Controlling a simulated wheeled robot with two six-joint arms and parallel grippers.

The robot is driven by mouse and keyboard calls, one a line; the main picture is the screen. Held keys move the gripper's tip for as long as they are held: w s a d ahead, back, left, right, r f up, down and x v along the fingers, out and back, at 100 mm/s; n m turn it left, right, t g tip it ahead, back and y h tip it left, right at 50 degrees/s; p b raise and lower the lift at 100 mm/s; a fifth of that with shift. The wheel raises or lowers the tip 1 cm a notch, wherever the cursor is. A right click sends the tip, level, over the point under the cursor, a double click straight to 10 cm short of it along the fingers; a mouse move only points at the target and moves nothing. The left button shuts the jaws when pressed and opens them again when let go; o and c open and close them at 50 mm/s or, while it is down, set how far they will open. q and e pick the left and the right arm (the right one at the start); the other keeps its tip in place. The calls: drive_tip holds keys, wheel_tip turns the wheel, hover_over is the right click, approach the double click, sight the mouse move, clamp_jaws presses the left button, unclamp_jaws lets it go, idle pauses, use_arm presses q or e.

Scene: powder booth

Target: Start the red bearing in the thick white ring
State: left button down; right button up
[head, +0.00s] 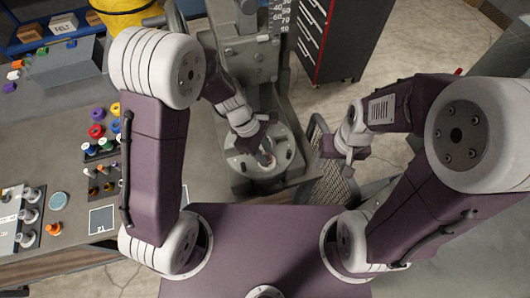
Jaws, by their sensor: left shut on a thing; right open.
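My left gripper (266,148) reaches down over the round grey plate (243,166) of the press and is shut on a small part. A reddish bit shows at its fingertips and looks like the red bearing (269,158), mostly hidden by the fingers. A pale rim just under the fingertips may be the thick white ring; it is too small and covered to be sure. I cannot tell whether the bearing touches it or sits inside it. My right gripper (347,162) is open and empty, to the right of the plate.
The press column (248,60) with a scale stands behind the plate. A workbench at left holds coloured rings (96,131), small trays of parts and a pale blue disc (59,200). A dark drawer cabinet (335,38) stands at the back, and a yellow bin (125,12) at top left.

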use_arm(q)
drive_tip(key=shift+f+b, duration=0.6)
drive_tip(key=shift+f, duration=0.15)
drive_tip(key=c, duration=0.9)
unclamp_jaws()
drive_tip(key=shift+c, duration=0.2)
drive_tip(key=v, duration=0.9)
